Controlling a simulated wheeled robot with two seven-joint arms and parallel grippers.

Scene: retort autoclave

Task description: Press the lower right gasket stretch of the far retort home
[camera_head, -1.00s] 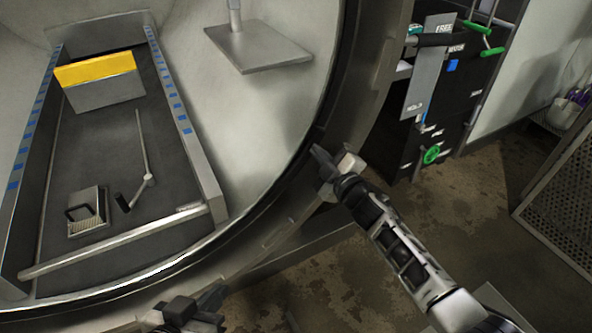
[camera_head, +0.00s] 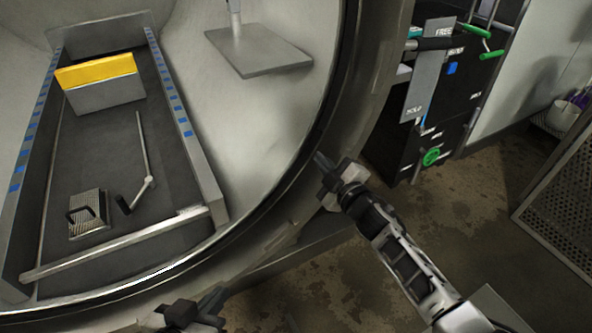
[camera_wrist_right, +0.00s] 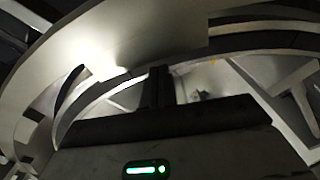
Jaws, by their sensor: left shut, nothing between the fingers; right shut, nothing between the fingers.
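The far retort's round mouth fills the left of the head view, with a dark gasket (camera_head: 306,150) running along the inner edge of its metal rim (camera_head: 366,110). My right gripper (camera_head: 322,163) is shut and empty, its fingertips at the gasket on the lower right of the rim. I cannot tell whether they touch it. In the right wrist view the shut fingers (camera_wrist_right: 160,85) point at the curved rim and gasket. My left gripper (camera_head: 212,300) is shut and empty, low in front of the rim's bottom edge. How deep the gasket sits is not clear.
Inside the retort is a tray (camera_head: 205,170) holding a yellow-topped block (camera_head: 97,72), a small handled block and a thin rod. A flat plate (camera_head: 258,50) hangs above. To the right stand a black panel with green handles (camera_head: 431,156) and a perforated metal screen (camera_head: 562,195).

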